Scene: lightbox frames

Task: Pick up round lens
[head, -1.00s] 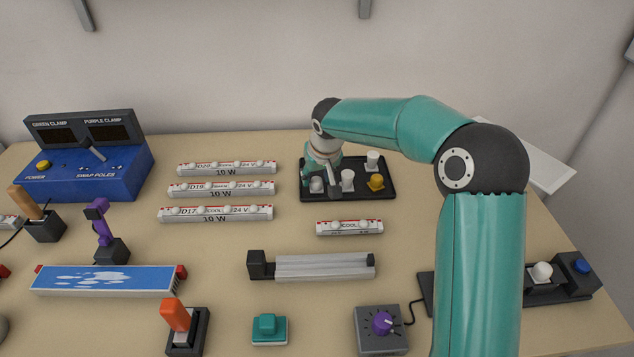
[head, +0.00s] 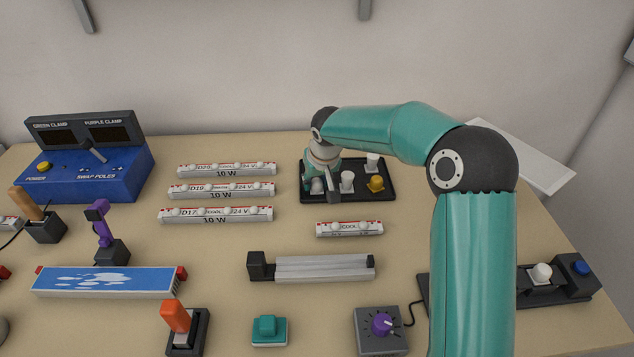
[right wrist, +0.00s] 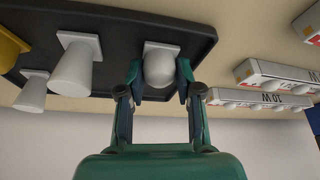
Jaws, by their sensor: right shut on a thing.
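The round lens (right wrist: 161,66) is white with a domed top and a squarish base, in a slot of the black tray (right wrist: 205,38). In the head view the lens (head: 316,186) shows at the tray's left side, partly covered by my right gripper (head: 321,187). In the right wrist view the two fingers of that gripper (right wrist: 158,84) stand on either side of the lens and are shut on it. The lens still appears to be at the tray; whether it is lifted at all I cannot tell. My left gripper is not in view.
White cup-shaped lenses (right wrist: 75,62) and a yellow lens (head: 376,184) share the tray. White LED strips (head: 222,190) lie to the left and a short strip (head: 349,229) in front. A grey clamp fixture (head: 320,268) is nearer. Bare table lies between them.

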